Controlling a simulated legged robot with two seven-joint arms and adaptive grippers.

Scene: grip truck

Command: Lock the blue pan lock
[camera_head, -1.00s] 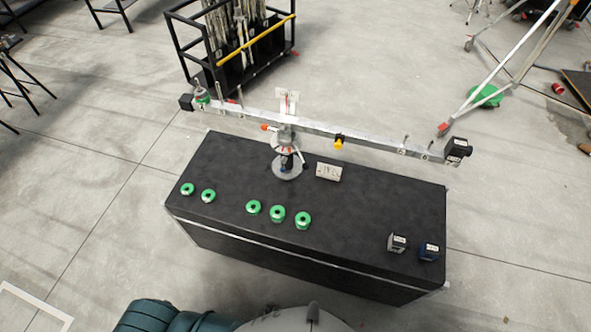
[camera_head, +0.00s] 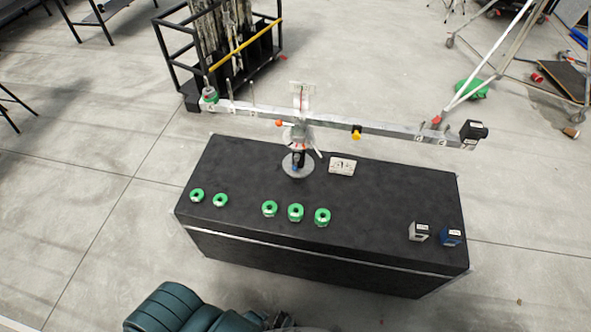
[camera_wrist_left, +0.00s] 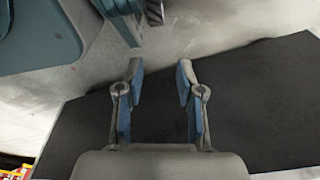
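A balance stand (camera_head: 298,165) rises from a round grey base on the black box. A small blue part (camera_head: 296,159) shows low on its column and may be the blue pan lock; it is too small to tell its lock state. A long grey beam (camera_head: 385,128) crosses the top, with a yellow piece and an orange knob on it. My left gripper (camera_wrist_left: 160,72) is open and empty in the left wrist view, its blue-padded fingers apart. In the head view only my teal arm shows at the bottom, well short of the stand. My right gripper is not in view.
A black rack (camera_head: 185,66) stands behind. The box top around the stand has free room.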

